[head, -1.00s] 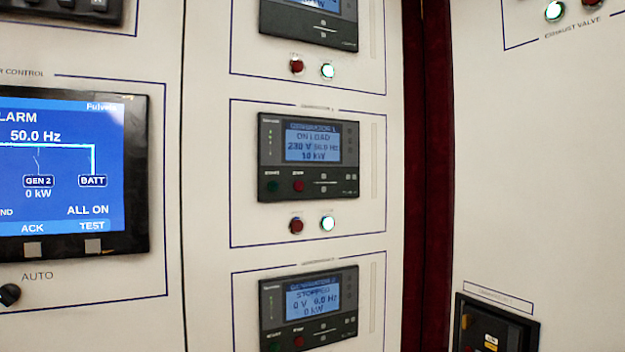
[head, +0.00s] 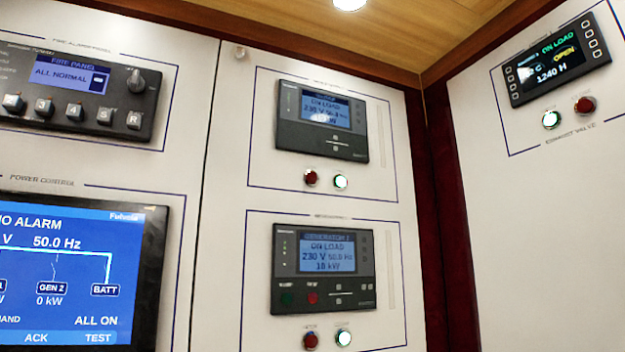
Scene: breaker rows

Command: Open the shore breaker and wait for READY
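The upper unit (head: 322,121) on the middle panel has a screen reading ON LOAD and about 230 V; its heading is too blurred to read, so I cannot tell whether it is the shore unit. Below it are a dark red button (head: 311,178) and a lit white-green button (head: 341,182). The Generator 1 unit (head: 323,269) below reads ON LOAD, 230 V, 50.0 Hz and seemingly 18 kW. Under it are another red button (head: 310,341) and a lit one (head: 343,338). No READY text shows. Neither gripper is in view.
At left are the fire panel (head: 80,88), reading ALL NORMAL, and the blue power control screen (head: 70,275). On the right wall is a display (head: 557,58) reading ON LOAD, OPEN, 1240 H, above the exhaust valve buttons. A dark red corner post (head: 448,220) separates the walls.

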